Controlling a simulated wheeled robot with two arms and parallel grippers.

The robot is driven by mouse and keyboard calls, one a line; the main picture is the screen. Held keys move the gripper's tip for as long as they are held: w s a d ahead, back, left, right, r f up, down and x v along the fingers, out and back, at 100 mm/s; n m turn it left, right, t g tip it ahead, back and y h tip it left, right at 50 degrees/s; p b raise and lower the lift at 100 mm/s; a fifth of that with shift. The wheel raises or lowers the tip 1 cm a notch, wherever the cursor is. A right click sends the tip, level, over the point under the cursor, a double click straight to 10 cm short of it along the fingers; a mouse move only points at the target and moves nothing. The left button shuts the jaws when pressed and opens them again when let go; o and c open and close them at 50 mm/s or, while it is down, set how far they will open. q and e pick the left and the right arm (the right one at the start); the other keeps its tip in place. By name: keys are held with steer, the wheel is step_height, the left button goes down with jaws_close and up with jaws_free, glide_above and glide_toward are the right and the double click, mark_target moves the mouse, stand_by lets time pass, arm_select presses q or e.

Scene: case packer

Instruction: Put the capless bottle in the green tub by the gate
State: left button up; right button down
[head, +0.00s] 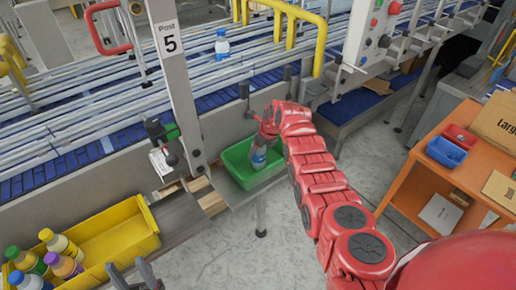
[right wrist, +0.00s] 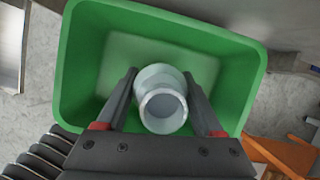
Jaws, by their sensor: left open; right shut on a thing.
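The capless bottle (head: 259,158) is pale, with a bluish label, and is inside or just above the green tub (head: 236,177) by the gate. In the right wrist view its open, bare mouth (right wrist: 163,108) faces the camera, with the tub (right wrist: 85,75) around it. My right gripper (head: 264,136) is shut on the bottle, with one finger on each side of it. Whether the bottle's base touches the tub floor is hidden. My left gripper (head: 136,274) is open and empty at the bottom left, to the right of the yellow bin.
A yellow bin (head: 147,226) with several capped bottles stands at the lower left. The Post 5 upright (head: 176,85) stands left of the tub. An orange table (head: 434,188) with small bins is at the right.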

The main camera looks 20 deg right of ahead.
steer(key=shift+c, duration=0.2)
jaws_free()
steer(key=shift+f, duration=0.1)
steer(key=shift+r, duration=0.25)
steer(key=b+v, duration=0.4)
steer(key=v, duration=0.7)
steer(key=shift+s+r, duration=0.2)
steer(key=shift+r, duration=0.15)
